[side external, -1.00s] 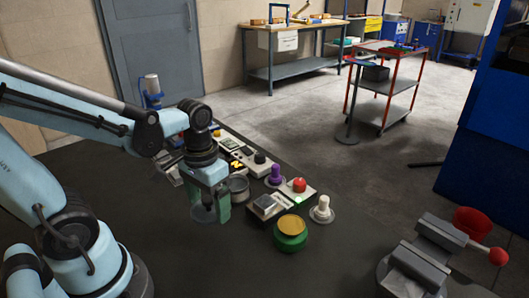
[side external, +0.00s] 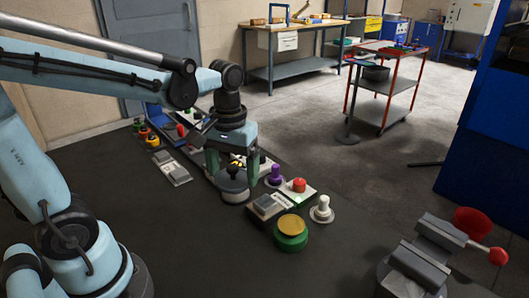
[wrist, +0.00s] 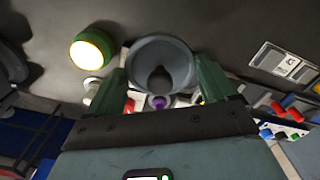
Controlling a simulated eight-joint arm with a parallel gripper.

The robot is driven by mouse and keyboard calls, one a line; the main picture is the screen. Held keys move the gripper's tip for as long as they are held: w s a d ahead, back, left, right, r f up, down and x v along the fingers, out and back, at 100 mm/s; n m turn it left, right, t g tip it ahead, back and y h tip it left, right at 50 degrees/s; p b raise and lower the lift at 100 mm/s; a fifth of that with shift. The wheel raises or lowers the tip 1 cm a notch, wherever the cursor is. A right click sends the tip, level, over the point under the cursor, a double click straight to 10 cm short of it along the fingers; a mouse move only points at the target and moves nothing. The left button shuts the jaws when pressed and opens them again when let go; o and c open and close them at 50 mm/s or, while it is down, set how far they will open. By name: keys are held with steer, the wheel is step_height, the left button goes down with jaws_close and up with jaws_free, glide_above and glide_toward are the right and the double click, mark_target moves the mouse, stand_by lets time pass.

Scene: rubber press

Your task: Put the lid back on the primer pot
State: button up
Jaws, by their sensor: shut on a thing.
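The grey round lid with a dark knob (side external: 232,185) is in my gripper (side external: 233,176), which is shut with its two green fingers on either side of it. In the wrist view the lid (wrist: 176,55) lies between the fingertips (wrist: 162,78), knob in the middle. The grey primer pot (side external: 234,198) stands directly below the lid in the side view. The lid looks roughly level and centred over the pot. I cannot tell whether it touches the rim. The lid hides the pot's mouth.
A green pot with a yellow top (side external: 290,232) stands to the right. A purple knob (side external: 274,174), a red button (side external: 299,185) and a white knob (side external: 322,206) are close by. A vise (side external: 425,260) stands at the far right. The front of the dark table is clear.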

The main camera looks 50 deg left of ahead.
steer(key=w+a+f+n, duration=0.1)
steer(key=w+a+n, duration=0.2)
steer(key=w+a, duration=0.4)
steer(key=shift+s+a+f, duration=0.2)
steer(key=shift+s+f, duration=0.05)
steer(key=shift+f, duration=0.85)
steer(key=shift+s+a+f, duration=0.15)
steer(key=shift+s+f, duration=0.1)
steer(key=shift+f, duration=0.8)
steer(key=shift+s+a+f, duration=0.2)
steer(key=shift+s+f, duration=0.05)
steer(key=shift+f, duration=0.85)
steer(key=shift+f, duration=0.2)
steer(key=o, duration=0.8)
steer(key=shift+r, duration=3.5)
